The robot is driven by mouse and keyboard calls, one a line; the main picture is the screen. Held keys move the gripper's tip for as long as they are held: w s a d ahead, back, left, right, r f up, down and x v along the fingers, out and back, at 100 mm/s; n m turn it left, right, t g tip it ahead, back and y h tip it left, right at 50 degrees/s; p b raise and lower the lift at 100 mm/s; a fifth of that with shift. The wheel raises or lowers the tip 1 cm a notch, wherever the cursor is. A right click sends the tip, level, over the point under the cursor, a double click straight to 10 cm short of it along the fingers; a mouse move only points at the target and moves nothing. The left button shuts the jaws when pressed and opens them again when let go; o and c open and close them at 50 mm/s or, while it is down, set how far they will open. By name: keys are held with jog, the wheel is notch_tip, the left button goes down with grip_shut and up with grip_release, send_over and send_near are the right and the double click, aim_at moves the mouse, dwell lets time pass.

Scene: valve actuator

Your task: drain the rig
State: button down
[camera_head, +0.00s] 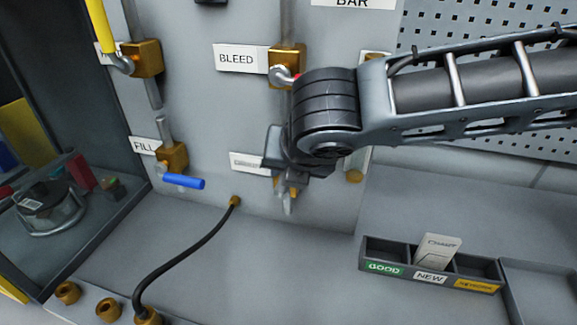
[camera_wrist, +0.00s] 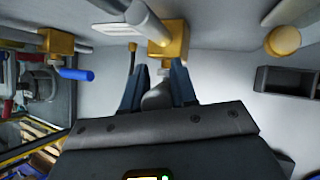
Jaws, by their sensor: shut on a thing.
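My gripper (camera_head: 287,172) is at the lower part of the grey panel, beside a small white label (camera_head: 248,162) that I cannot read. In the wrist view my gripper (camera_wrist: 157,84) has its two fingers around a grey valve handle (camera_wrist: 157,97). That handle sits at a brass valve (camera_wrist: 172,48) with a grey pipe. In the head view my arm mostly hides this valve. The FILL valve (camera_head: 173,157) has a blue handle (camera_head: 183,182) lying roughly level. The BLEED valve (camera_head: 287,62) is above my gripper, its handle partly hidden by my arm.
A yellow-handled valve (camera_head: 146,58) is at the upper left. A black hose (camera_head: 185,250) runs from the panel to a brass fitting below. A tray (camera_head: 375,262) marked GOOD and NEW holds a white card (camera_head: 437,252). A round gauge-like object (camera_head: 48,208) stands at left.

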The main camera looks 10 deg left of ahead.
jog(key=shift+f, duration=0.1)
jog(key=c, duration=1)
grip_release()
